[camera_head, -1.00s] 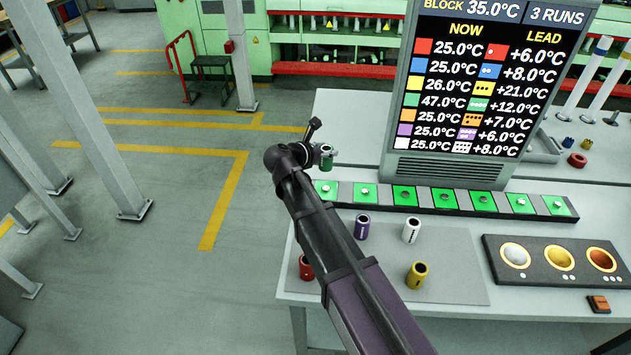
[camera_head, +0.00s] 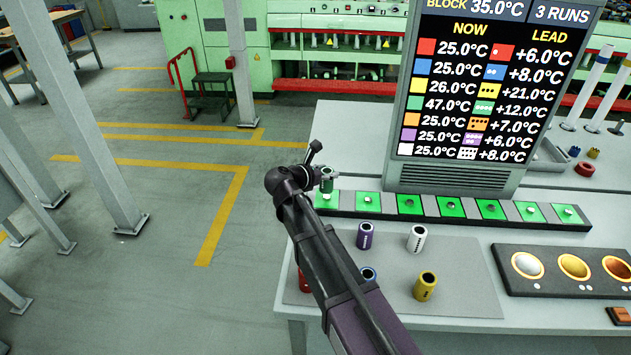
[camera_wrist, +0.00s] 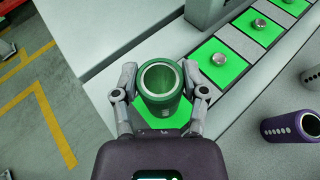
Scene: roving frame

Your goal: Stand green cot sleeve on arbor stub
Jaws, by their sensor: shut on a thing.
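The green cot sleeve (camera_wrist: 163,108) is a short hollow tube, open end up, between the two fingers of my gripper (camera_wrist: 162,92). My gripper is shut on its sides. In the head view the sleeve (camera_head: 326,183) looks roughly upright over the left end of the stub strip (camera_head: 390,214). A green pad (camera_wrist: 180,124) shows below and around the sleeve in the wrist view. Neighbouring pads carry bare metal stubs (camera_wrist: 219,58).
Purple (camera_head: 365,236), white (camera_head: 416,239), yellow (camera_head: 426,287), blue (camera_head: 369,275) and partly hidden red (camera_head: 304,282) sleeves stand on the grey mat (camera_head: 465,285). A display board (camera_head: 455,178) stands behind the strip. A panel with three round lamps (camera_head: 550,252) lies right.

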